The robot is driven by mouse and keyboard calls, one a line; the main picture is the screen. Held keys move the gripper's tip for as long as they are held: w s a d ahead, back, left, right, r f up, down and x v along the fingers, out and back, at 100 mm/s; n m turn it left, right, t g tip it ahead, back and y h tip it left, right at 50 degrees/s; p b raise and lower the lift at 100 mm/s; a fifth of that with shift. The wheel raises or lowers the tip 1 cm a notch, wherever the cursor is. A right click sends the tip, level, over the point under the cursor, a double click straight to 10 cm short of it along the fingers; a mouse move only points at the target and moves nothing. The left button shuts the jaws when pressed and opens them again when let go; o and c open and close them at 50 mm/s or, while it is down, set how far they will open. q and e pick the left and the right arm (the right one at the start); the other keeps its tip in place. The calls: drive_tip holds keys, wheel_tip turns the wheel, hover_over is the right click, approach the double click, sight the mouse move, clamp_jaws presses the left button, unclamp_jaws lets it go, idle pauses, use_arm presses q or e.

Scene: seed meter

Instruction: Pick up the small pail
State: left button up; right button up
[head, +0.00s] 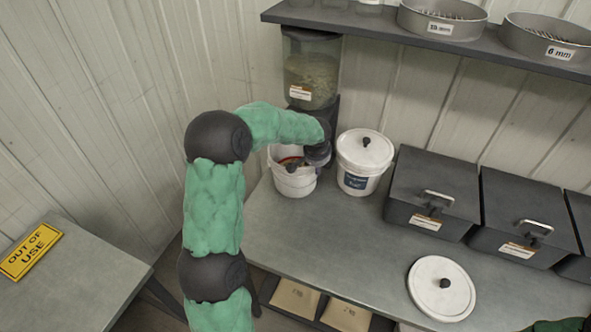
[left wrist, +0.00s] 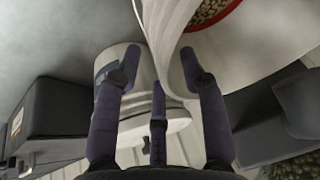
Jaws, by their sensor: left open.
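The small white pail (head: 293,185) stands on the grey bench under the seed dispenser. Its mouth holds seeds and a red ring, seen in the left wrist view, where the pail (left wrist: 262,42) fills the upper right. My left gripper (head: 303,164) is at the pail's rim and hides part of its mouth. In the left wrist view my left gripper (left wrist: 160,68) is open, with part of the pail's white wall showing between its fingers. I cannot tell whether a finger touches it. My right gripper is out of view.
A seed dispenser (head: 312,75) stands behind the pail. A lidded white bucket (head: 358,182) stands close on its right. Dark bins (head: 432,190) line the bench, and a loose white lid (head: 441,288) lies in front. A shelf (head: 400,36) with sieves overhangs.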

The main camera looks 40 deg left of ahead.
use_arm(q)
drive_tip(key=x, duration=0.5)
drive_tip(key=shift+f+b, duration=0.1)
drive_tip(key=shift+b, duration=0.25)
clamp_jaws()
drive_tip(key=shift+w+a, duration=0.1)
drive_tip(key=shift+a, duration=0.05)
